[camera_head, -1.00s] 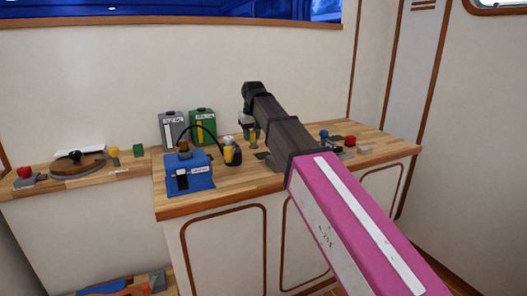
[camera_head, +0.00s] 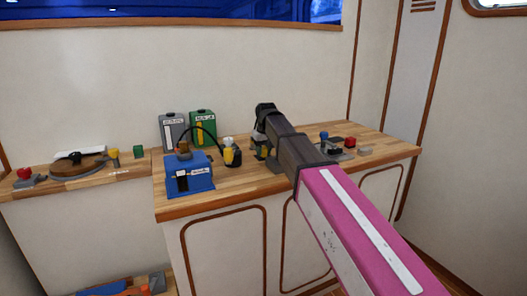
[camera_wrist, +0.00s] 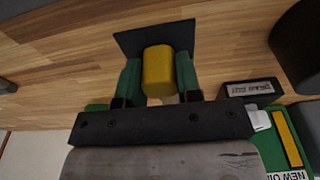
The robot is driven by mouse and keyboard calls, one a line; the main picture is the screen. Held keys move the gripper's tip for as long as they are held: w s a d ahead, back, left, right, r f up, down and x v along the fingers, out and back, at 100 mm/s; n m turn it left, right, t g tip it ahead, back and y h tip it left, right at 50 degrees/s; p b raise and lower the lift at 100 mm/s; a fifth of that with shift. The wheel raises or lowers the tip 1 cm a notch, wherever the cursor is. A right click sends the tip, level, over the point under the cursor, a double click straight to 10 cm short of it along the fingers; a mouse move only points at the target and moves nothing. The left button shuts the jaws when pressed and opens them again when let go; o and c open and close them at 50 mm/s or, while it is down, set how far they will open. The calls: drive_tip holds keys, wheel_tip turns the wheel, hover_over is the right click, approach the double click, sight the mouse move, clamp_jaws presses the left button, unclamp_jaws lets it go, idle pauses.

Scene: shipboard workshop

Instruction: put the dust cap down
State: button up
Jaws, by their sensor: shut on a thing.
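The yellow dust cap (camera_wrist: 158,72) sits between the two green fingers of my gripper (camera_wrist: 159,80) in the wrist view. The gripper is shut on it. A dark square pad (camera_wrist: 182,33) lies on the wooden bench behind the cap in that view. I cannot tell whether the cap touches the pad or is held just above it. In the head view my gripper (camera_head: 259,150) is low over the bench, and my arm and wrist hide most of the cap and pad.
On the wooden bench (camera_head: 232,195), a blue device (camera_head: 190,178), a yellow-and-black item (camera_head: 232,154), and grey (camera_head: 172,131) and green (camera_head: 203,128) containers stand left of my gripper. Small items, including a red one (camera_head: 350,142), lie to the right. Bare wood shows along the front edge.

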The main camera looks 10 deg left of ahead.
drive_tip(key=shift+f, duration=0.15)
drive_tip(key=o, duration=1)
drive_tip(key=r, duration=0.4)
drive_tip(key=s+r, duration=0.1)
drive_tip(key=r, duration=0.3)
drive_tip(key=d+r, duration=0.1)
drive_tip(key=r, duration=0.3)
drive_tip(key=shift+s+r, duration=0.15)
drive_tip(key=shift+s, duration=0.1)
